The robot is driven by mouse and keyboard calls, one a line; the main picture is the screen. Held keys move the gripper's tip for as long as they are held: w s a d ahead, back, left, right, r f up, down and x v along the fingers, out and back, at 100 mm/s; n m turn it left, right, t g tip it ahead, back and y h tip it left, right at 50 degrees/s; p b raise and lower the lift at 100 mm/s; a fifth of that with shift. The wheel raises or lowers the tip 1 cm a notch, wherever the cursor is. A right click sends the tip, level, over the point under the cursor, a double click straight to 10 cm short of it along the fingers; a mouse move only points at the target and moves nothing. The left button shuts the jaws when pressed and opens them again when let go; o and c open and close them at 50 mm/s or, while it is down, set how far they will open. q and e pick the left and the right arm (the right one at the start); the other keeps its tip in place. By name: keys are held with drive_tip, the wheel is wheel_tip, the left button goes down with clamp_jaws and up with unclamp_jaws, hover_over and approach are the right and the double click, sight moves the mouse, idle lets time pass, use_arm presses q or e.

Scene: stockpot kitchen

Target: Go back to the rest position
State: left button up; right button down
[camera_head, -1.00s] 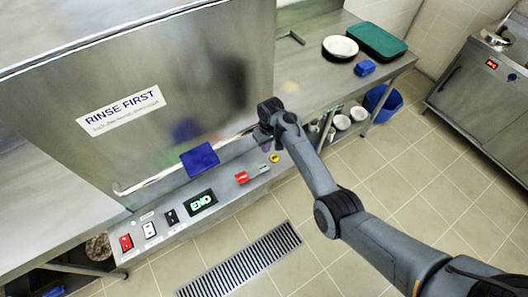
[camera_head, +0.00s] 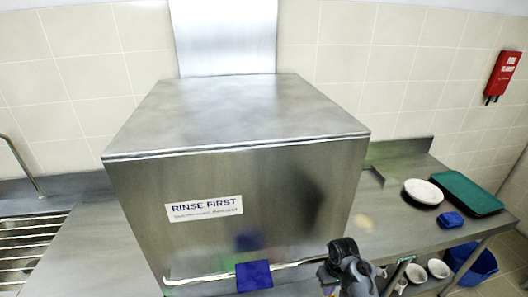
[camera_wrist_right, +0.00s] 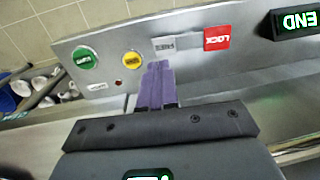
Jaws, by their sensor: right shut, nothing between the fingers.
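My right gripper (camera_wrist_right: 157,70) shows in the right wrist view as two purple fingers pressed together, shut and empty. They are in front of the dishwasher's control panel (camera_wrist_right: 110,50), near a grey switch and a red LOCK switch (camera_wrist_right: 216,38). I cannot tell whether the fingertips touch the panel. In the head view, my right wrist (camera_head: 345,262) is at the bottom edge, in front of the dishwasher hood's (camera_head: 300,190) lower right corner. The fingers are mostly hidden there. My left gripper is not in view.
The steel hood carries a RINSE FIRST label (camera_head: 204,209) and a blue pad (camera_head: 254,275). On the right counter (camera_head: 385,215) are a white plate (camera_head: 423,191), a green tray (camera_head: 468,192) and a blue block (camera_head: 450,219). A blue bin (camera_head: 474,265) stands below. A rack (camera_head: 35,250) is at left.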

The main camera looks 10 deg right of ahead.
drive_tip(key=s+d+f+g+h, duration=0.1)
drive_tip(key=s+f+g, duration=0.1)
drive_tip(key=s+f, duration=0.75)
drive_tip(key=s+d+f+g, duration=0.1)
drive_tip(key=s+f, duration=0.6)
drive_tip(key=s, duration=0.5)
drive_tip(key=s+r+t+h, duration=0.1)
drive_tip(key=s+r, duration=0.2)
drive_tip(key=s, duration=1.1)
drive_tip(key=w+a+r+t+p, duration=0.1)
drive_tip(key=a+r+t+p, duration=0.2)
drive_tip(key=r+p, duration=0.5)
drive_tip(key=w+a+r+n+t+y+p, duration=0.1)
drive_tip(key=r+p, duration=0.8)
drive_tip(key=r, duration=1.9)
drive_tip(key=shift+w+a+r+t, duration=0.2)
drive_tip(key=shift+a+t, duration=0.9)
drive_tip(key=shift+a, duration=0.1)
